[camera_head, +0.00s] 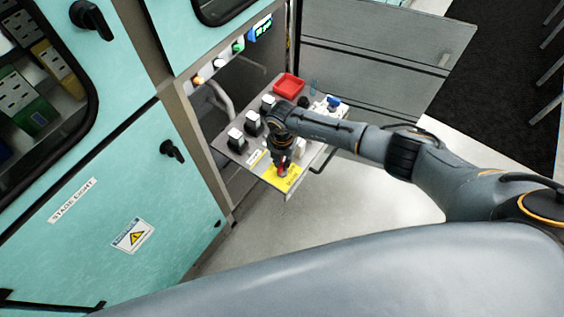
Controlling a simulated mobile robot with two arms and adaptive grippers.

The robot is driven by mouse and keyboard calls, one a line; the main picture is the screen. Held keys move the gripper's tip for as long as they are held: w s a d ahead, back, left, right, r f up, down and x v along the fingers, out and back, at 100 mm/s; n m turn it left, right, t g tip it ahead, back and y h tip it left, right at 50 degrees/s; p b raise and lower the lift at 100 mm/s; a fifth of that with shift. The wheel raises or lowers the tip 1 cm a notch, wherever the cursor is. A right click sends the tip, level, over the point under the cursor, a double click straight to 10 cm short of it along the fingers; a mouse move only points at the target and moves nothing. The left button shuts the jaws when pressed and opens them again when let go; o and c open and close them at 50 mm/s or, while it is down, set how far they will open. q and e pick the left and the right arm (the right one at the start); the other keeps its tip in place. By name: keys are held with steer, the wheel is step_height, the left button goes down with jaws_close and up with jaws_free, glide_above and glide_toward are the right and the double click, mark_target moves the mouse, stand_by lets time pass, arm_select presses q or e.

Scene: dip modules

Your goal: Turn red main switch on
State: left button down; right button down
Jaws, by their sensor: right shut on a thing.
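The red main switch (283,170) sits on a yellow plate (290,182) at the near corner of a grey pulled-out shelf (228,142). My right arm reaches in from the right, and my right gripper (282,163) points down over the switch. It is shut on the red switch, and its fingers hide most of the knob. Which way the switch is turned cannot be told. My left gripper does not show.
The shelf also holds several black-and-white modules (253,123), a red tray (289,86) and a blue-topped item (333,102). Teal cabinet doors (110,210) with black handles stand at left. A grey panel (375,60) stands behind.

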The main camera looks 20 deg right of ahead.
steer(key=n+b, duration=0.2)
steer(key=n, duration=0.2)
steer(key=shift+f+n, duration=0.15)
steer(key=shift+n, duration=0.15)
steer(key=n+b, duration=0.3)
steer(key=shift+n, duration=0.3)
steer(key=n+b, duration=0.3)
steer(key=n, duration=0.1)
steer(key=shift+w, duration=0.1)
steer(key=shift+n+b, duration=1)
steer(key=shift+n, duration=0.5)
steer(key=shift+r, duration=0.2)
steer(key=c, duration=1.3)
jaws_free()
